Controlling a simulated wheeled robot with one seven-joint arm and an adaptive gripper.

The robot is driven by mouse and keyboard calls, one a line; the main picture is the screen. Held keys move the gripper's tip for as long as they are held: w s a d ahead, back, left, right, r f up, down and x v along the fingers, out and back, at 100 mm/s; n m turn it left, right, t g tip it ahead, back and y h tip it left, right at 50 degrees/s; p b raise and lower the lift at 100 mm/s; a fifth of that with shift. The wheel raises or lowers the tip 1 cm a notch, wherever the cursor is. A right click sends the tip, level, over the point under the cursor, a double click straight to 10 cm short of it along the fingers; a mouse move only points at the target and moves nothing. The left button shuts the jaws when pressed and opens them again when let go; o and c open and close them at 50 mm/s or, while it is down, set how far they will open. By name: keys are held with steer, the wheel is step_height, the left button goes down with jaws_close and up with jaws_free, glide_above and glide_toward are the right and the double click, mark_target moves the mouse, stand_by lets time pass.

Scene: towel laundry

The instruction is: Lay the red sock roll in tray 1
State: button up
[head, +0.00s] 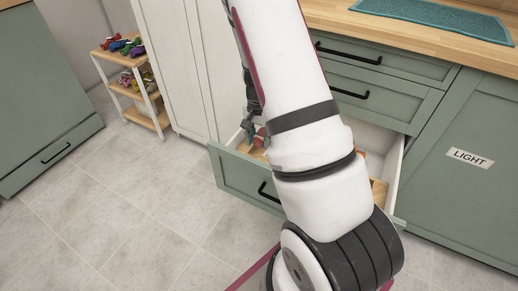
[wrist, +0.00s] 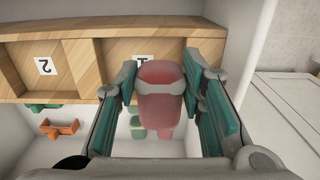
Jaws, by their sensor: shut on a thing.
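The red sock roll (wrist: 162,95) is held upright between the teal-padded fingers of my gripper (wrist: 163,88). In the head view the red roll (head: 261,135) shows at my gripper (head: 251,128), at the left end of the open drawer (head: 237,178). Tray 1 (wrist: 115,53) is a wooden compartment in the drawer with a white label, partly hidden behind the roll and fingers. The roll appears above the drawer, over the near edge of tray 1 in the wrist view. Whether it touches the tray cannot be told.
Tray 2 (wrist: 73,74) lies left of tray 1. Orange (wrist: 62,128) and green (wrist: 43,106) items lie in the white drawer bottom. A green roll (wrist: 137,130) shows below my gripper. A shelf cart (head: 127,58) stands at the left in the head view.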

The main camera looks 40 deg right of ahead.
mark_target(259, 147)
steer(key=shift+f+b, duration=0.6)
steer(key=shift+f, duration=1.1)
steer(key=shift+s+f+b, duration=0.1)
steer(key=shift+f+b, duration=0.35)
steer(key=shift+f, duration=0.1)
steer(key=shift+s+a+f, duration=0.1)
steer(key=shift+a+f, duration=0.05)
steer(key=shift+c, duration=1.1)
steer(key=o, duration=1.2)
steer(key=shift+f, duration=0.1)
